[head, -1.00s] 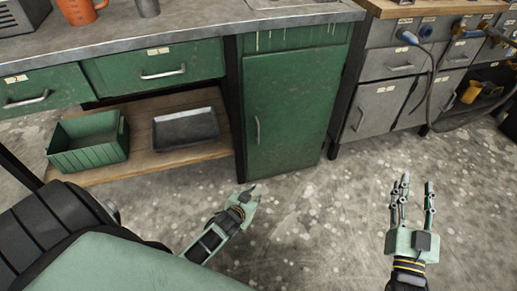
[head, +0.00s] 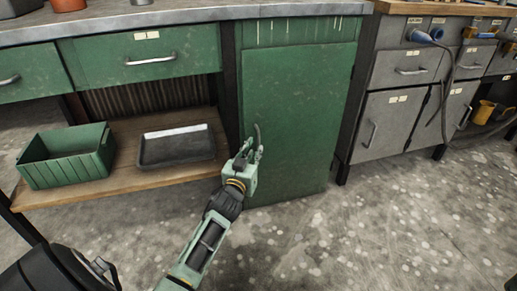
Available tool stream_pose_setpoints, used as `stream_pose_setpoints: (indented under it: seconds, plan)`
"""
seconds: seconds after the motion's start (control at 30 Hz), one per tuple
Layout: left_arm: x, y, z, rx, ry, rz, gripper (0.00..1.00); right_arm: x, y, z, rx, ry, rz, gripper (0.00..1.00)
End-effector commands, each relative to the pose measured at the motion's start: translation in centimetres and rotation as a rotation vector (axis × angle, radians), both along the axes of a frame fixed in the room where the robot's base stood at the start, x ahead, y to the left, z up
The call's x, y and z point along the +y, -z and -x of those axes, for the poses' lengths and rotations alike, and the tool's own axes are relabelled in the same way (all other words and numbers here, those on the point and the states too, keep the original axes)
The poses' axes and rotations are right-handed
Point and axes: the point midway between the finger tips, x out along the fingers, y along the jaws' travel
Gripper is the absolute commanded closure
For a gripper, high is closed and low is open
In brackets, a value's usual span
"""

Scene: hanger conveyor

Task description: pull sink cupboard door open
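The green sink cupboard door (head: 300,110) stands shut below the sink counter, in the middle of the head view. Its thin metal handle (head: 257,133) is upright near the door's left edge, its lower part overlapped by my fingers. My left gripper (head: 251,150) is at this handle, with its fingertips at the handle's lower part. I cannot tell whether the fingers touch it or close around it. My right gripper is out of view.
Left of the cupboard, a wooden shelf (head: 95,192) holds a green bin (head: 65,160) and a dark tray (head: 175,148). Grey cabinets (head: 385,122) with a hanging cable stand to the right. The floor (head: 370,230) before the door is clear.

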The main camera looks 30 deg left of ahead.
Motion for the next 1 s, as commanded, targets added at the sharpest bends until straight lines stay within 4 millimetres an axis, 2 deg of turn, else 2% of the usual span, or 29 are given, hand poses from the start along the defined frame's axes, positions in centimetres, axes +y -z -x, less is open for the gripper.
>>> stream_pose_setpoints:
  seconds: [0.1, 0.33, 0.67, 0.9, 1.0]
  plan:
    - [0.6, 0.3, -2.0, -0.001, 0.000, -0.002, 0.83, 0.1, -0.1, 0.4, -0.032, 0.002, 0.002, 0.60]
    - [1.2, 0.3, -4.4, 0.002, 0.000, -0.002, 0.83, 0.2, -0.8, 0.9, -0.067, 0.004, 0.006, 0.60]
    - [1.4, 0.1, -4.9, 0.003, 0.000, 0.001, 0.83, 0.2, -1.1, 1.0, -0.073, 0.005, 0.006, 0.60]
    - [1.4, 0.1, -4.9, 0.003, 0.000, 0.001, 1.00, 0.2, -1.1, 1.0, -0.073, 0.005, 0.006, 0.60]
    - [1.4, 0.1, -4.8, 0.003, 0.000, 0.001, 1.00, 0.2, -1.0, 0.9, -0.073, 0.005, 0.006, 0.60]
